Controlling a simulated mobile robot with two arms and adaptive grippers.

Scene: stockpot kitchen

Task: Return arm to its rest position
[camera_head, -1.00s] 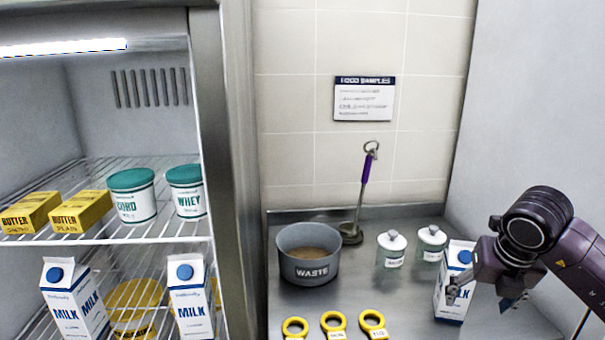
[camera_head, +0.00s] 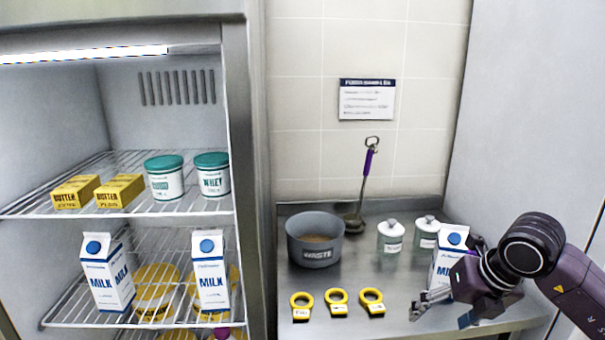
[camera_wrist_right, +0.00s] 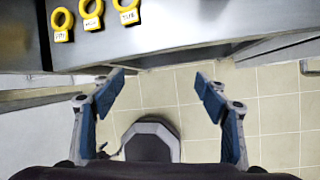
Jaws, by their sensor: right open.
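My right gripper (camera_head: 440,310) is at the lower right of the head view, over the front part of the steel counter (camera_head: 400,275). Its fingers point left and are apart, with nothing between them. In the right wrist view the open gripper (camera_wrist_right: 159,80) hangs in front of the counter edge, above the tiled floor (camera_wrist_right: 180,120). A milk carton (camera_head: 447,255) stands upright on the counter behind my right wrist, partly hidden by it.
An open fridge (camera_head: 240,150) with wire shelves of milk, butter and tubs stands left. A grey wall (camera_head: 520,130) closes the right side.

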